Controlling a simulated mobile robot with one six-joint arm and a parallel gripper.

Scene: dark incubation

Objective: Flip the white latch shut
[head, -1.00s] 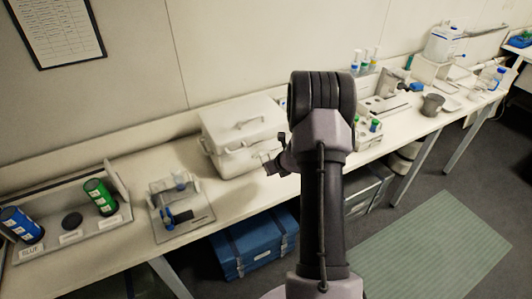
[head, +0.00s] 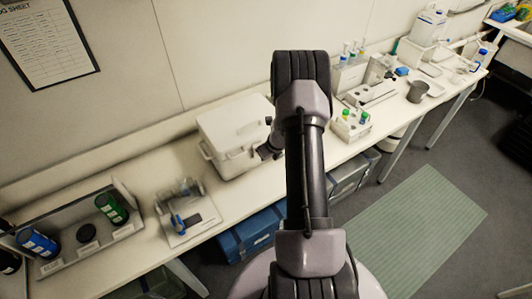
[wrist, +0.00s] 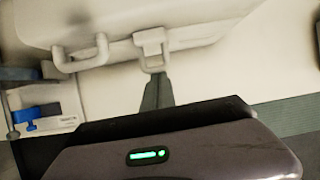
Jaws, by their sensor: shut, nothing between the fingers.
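The white latch (wrist: 152,42) is on the front of the white lidded box (wrist: 110,12), at the top middle of the wrist view. Its square tab is at the seam and a loop hangs below it. I cannot tell whether it is fastened. My gripper (wrist: 157,84) is shut and empty, its dark fingertips just below the loop; contact is unclear. In the head view, the box (head: 232,122) stands on the bench with its lid on, and my gripper (head: 268,152) is at its right front side. The latch is not discernible there.
A grey rack (head: 125,232) with blue and green canisters is further left. A tube rack (head: 352,124) stands to the right. A blue crate (head: 250,238) is under the bench (head: 150,165).

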